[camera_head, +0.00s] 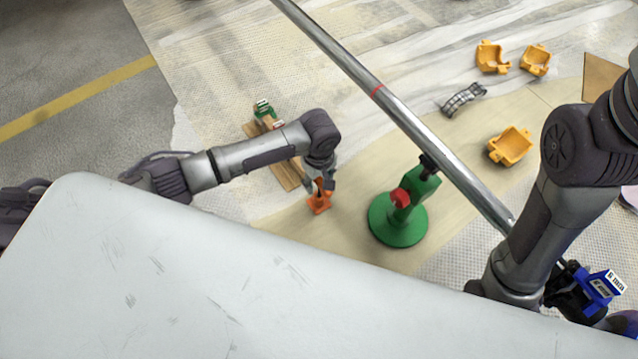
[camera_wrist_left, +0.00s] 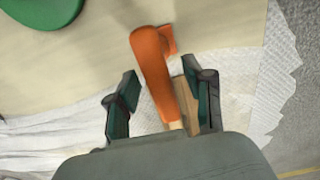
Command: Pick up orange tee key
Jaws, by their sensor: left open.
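The orange tee key (camera_head: 319,201) is on the floor side of the scene, left of the green screw jack (camera_head: 398,222). In the left wrist view the tee key (camera_wrist_left: 152,65) reaches in between the two fingers. My left gripper (camera_head: 322,182) is right above it in the head view. In the left wrist view the left gripper (camera_wrist_left: 162,103) is open, one finger on each side of the key, with a gap at the left finger. Whether the right finger touches the key I cannot tell.
A long steel bar (camera_head: 375,92) crosses above the green jack. Wooden boards (camera_head: 287,172) lie beside my left forearm. Yellow clamp pieces (camera_head: 510,146) lie at the right. The green jack base (camera_wrist_left: 45,10) stands near the left gripper.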

